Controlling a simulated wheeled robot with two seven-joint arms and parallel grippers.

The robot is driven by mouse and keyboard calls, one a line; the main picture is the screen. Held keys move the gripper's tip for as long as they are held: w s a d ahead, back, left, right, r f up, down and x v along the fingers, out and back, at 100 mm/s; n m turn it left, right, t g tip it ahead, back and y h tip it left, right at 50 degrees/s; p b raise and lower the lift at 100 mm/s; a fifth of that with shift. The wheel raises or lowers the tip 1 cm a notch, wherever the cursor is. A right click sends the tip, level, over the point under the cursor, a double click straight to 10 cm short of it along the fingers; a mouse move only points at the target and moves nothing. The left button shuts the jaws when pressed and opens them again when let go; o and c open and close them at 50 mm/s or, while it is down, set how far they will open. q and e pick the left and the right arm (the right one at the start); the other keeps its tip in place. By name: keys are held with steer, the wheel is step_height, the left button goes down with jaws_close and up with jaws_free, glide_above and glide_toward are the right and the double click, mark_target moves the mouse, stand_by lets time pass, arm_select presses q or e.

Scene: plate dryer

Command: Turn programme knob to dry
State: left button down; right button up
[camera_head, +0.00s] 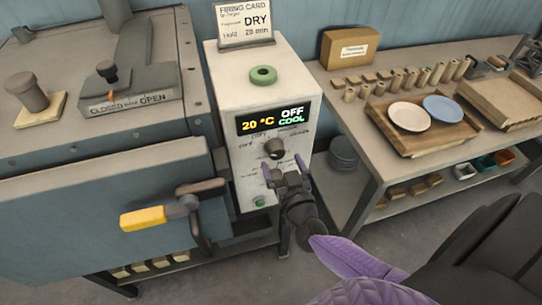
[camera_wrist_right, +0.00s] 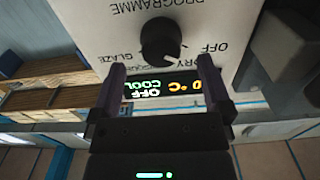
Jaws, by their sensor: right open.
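The programme knob (camera_head: 273,148) is a dark round knob on the front of the white control box (camera_head: 258,96). In the right wrist view the knob (camera_wrist_right: 160,40) shows upside down among the printed labels, with OFF to its right, DRY to its lower right and GLAZE to its left. The display (camera_head: 273,119) reads 20 °C, OFF and COOL. My right gripper (camera_head: 284,167) is open in front of the panel. Its fingers lie to either side of the knob's line, apart from it, with nothing between them. My left gripper is out of view.
A firing card (camera_head: 244,22) on the box reads DRY, 28 min. The kiln (camera_head: 85,130), with a yellow-handled latch (camera_head: 143,218), stands left. A workbench (camera_head: 366,148) with two plates stands right.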

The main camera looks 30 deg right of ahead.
mark_target(278, 155)
steer(key=x, duration=0.3)
steer(key=shift+w, duration=0.15)
steer(key=shift+c, duration=1.2)
steer(key=c, duration=1)
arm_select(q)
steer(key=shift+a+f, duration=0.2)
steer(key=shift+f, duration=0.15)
arm_select(e)
steer(key=shift+c, duration=0.2)
